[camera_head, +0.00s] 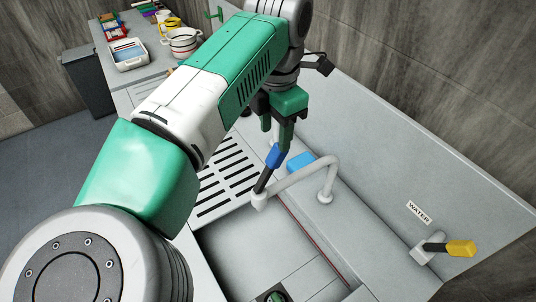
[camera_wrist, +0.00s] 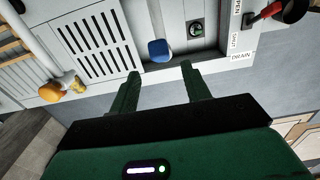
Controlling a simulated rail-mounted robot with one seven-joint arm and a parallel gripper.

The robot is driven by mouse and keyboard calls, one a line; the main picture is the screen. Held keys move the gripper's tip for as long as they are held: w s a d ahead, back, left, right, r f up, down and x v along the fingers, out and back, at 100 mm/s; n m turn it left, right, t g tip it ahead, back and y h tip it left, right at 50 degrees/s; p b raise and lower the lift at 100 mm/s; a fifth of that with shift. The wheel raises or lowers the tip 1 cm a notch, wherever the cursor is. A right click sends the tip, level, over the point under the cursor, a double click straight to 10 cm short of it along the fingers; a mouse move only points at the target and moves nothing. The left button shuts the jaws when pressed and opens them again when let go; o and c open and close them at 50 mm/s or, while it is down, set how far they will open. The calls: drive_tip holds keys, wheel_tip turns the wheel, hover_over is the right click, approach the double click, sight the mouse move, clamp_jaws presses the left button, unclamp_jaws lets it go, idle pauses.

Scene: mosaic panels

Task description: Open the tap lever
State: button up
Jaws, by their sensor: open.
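In the head view, a pale curved tap pipe (camera_head: 300,177) stands at the sink. A yellow lever (camera_head: 460,248) is on the right-hand wall panel, near a WATER label (camera_head: 419,211).
A slotted drainboard (camera_head: 223,175) adjoins the sink (camera_head: 235,250). Bowls (camera_head: 183,40) and trays (camera_head: 128,54) stand at the far left. The wrist view shows a red handle (camera_wrist: 296,10) beside labels and a yellow part (camera_wrist: 75,87).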

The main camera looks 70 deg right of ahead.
sight(275, 150)
wheel_tip(275, 150, down, 7)
drive_tip(key=shift+s+f, duration=0.1)
clamp_jaws()
idle(0.3)
